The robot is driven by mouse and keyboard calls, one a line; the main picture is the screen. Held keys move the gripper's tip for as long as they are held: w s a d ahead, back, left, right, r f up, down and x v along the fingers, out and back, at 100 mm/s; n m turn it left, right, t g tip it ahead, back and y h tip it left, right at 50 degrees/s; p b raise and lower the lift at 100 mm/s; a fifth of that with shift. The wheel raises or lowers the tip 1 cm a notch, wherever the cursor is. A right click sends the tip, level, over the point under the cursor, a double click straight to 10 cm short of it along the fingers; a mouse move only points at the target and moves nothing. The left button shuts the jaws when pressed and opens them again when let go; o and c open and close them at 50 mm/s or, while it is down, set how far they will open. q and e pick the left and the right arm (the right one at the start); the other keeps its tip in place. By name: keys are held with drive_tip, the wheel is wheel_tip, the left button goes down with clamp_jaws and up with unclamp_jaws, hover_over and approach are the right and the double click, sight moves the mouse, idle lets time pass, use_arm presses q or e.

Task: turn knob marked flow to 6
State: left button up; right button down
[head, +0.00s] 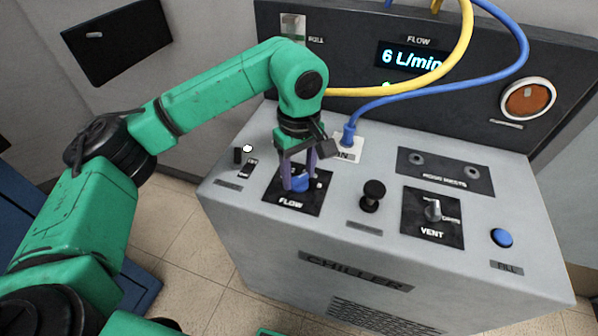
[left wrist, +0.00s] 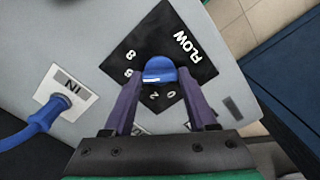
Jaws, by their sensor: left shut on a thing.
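The flow knob (head: 299,184) is blue and sits on a black plate marked FLOW (head: 290,203) on the chiller's top. It also shows in the left wrist view (left wrist: 160,70), between my fingers. My left gripper (head: 300,181) reaches down from above and is shut on the knob; its purple fingers (left wrist: 160,82) stand on either side. Some dial numbers show around the knob, among them 0 and 2; which number the knob points to is hidden. The display (head: 411,58) under the word FLOW reads 6 L/min. My right gripper is not in view.
A blue hose (head: 440,92) plugs into the IN port behind the knob, and a yellow hose (head: 400,90) runs beside it. To the right are a black knob (head: 373,194), the VENT knob (head: 433,210) and a blue FILL button (head: 501,237). A small switch (head: 249,167) is at left.

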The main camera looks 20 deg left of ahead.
use_arm(q)
drive_tip(key=shift+w+r, duration=0.1)
drive_tip(key=shift+r, duration=0.1)
drive_tip(key=o, duration=1.4)
drive_tip(key=shift+c, duration=0.2)
drive_tip(key=shift+f, duration=0.1)
wheel_tip(320, 180, up, 9)
wheel_tip(320, 180, up, 6)
drive_tip(key=p, duration=0.2)
hover_over(299, 177)
drive_tip(key=shift+f, duration=0.2)
